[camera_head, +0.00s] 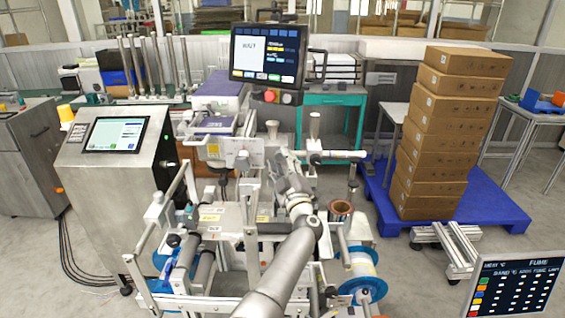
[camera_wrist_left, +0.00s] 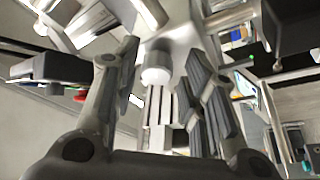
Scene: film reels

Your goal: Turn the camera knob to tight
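A pale, short cylindrical knob (camera_wrist_left: 157,66) projects from a light machine body in the left wrist view. It lies between the spread fingers of my left gripper (camera_head: 287,158). The fingers are apart, with a visible gap on both sides of the knob. In the head view this gripper is at the middle of the printing machine (camera_head: 210,215), near its white upper bracket. I cannot tell which knob in the head view is the same one, nor how it is turned. My right gripper does not show.
A monitor (camera_head: 268,53) with a red stop button (camera_head: 270,96) stands behind the machine. A steel control cabinet (camera_head: 115,165) is at left. Stacked cartons (camera_head: 440,130) stand on a blue pallet (camera_head: 490,205) at right. Rails, rollers and posts crowd the space around my gripper.

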